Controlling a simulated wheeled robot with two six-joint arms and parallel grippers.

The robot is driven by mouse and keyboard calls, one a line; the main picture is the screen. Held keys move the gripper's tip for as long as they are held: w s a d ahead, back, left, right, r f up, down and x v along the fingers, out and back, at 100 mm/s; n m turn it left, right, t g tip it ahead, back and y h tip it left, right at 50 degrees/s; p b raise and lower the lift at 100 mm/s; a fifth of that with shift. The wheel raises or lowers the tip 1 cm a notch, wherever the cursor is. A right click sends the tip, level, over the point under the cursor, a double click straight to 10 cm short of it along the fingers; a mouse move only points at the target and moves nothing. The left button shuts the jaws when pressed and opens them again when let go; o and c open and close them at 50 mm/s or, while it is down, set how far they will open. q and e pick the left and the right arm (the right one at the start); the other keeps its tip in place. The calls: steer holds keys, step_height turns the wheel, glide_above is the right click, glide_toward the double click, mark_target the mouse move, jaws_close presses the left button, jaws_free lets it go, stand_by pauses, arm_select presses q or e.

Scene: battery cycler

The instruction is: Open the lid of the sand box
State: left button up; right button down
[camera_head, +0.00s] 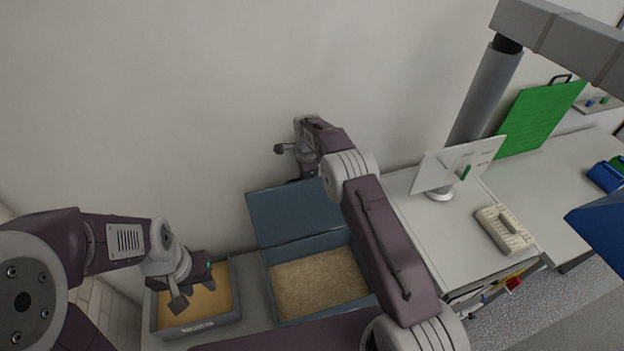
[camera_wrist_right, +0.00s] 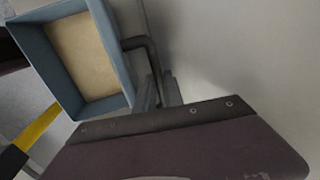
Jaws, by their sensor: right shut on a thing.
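The sand box (camera_head: 318,285) is a blue-grey box with tan sand inside, on the counter against the wall. Its lid (camera_head: 292,212) is raised and stands tilted up along the box's rear side, so the sand shows. My right gripper (camera_head: 296,150) is above the lid's upper edge, its tips partly hidden. In the right wrist view, my right gripper (camera_wrist_right: 158,92) is shut on a dark bent handle (camera_wrist_right: 143,46) beside a blue frame. My left gripper (camera_head: 195,294) hangs over a neighbouring tray, with its two fingers apart and nothing between them.
The grey tray (camera_head: 198,327) with orange-tan sand stands left of the sand box. My right arm crosses in front of the sand box's right side. A white desk (camera_head: 432,236) with a monitor (camera_head: 457,163) and a beige device (camera_head: 504,229) stands at right. The wall is close behind.

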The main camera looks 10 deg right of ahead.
arm_select(q)
steer(key=shift+d, duration=0.15)
arm_select(e)
steer(key=shift+w+d, duration=0.15)
steer(key=shift+w, duration=0.15)
steer(key=c, duration=1.5)
jaws_free()
arm_select(q)
steer(key=shift+w+d, duration=0.15)
steer(key=shift+d, duration=0.05)
arm_select(e)
steer(key=shift+o, duration=0.2)
steer(key=shift+d+f, duration=0.1)
arm_select(q)
steer(key=shift+f, duration=0.1)
